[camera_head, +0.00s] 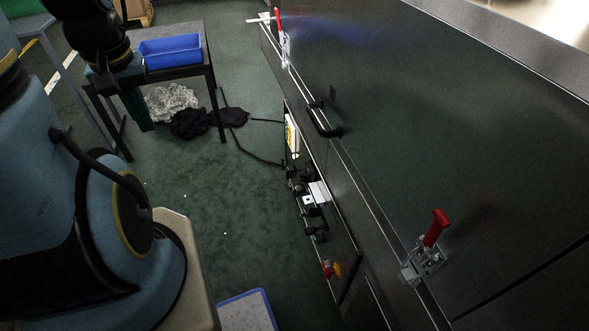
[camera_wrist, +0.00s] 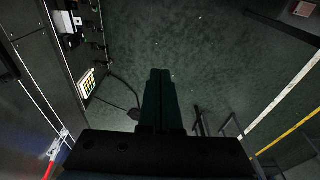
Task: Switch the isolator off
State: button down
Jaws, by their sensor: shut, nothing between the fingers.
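A small red-and-yellow switch (camera_head: 332,269), which looks like the isolator, sits low on the dark side panel of the dryer in the head view. It is seen at a steep angle, so its handle position cannot be told. I do not make it out in the wrist view. My gripper (camera_wrist: 160,73) is shut and empty in the wrist view, its two dark fingers together over the green floor. It is apart from the dryer panel, which stands to the left.
The dryer (camera_head: 440,130) fills the right, with red-handled clamps (camera_head: 435,228) and a black handle (camera_head: 321,121). Fittings (camera_head: 312,195) and a yellow label (camera_wrist: 87,83) stand on its side. A table with a blue tray (camera_head: 170,52) is at the back; black cloth (camera_head: 205,121) lies nearby. Floor between is mostly clear.

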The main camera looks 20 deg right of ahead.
jog(key=w+d+f+m+b, duration=0.4)
jog(key=w+d+f+b, duration=0.1)
jog(key=d+f+b, duration=0.15)
jog(key=m+g+h+b, duration=0.2)
jog(key=m+h+b, duration=0.1)
jog(key=m+b, duration=1.1)
send_over(304, 178)
jog(key=a, duration=0.3)
notch_tip(304, 178, down, 24)
jog(key=shift+w+a+f, duration=0.2)
jog(key=shift+w+a, duration=0.05)
jog(key=shift+w, duration=0.05)
jog(key=x, duration=1)
jog(key=shift+a, duration=0.15)
jog(key=shift+f+b, duration=0.1)
jog(key=shift+b, duration=0.2)
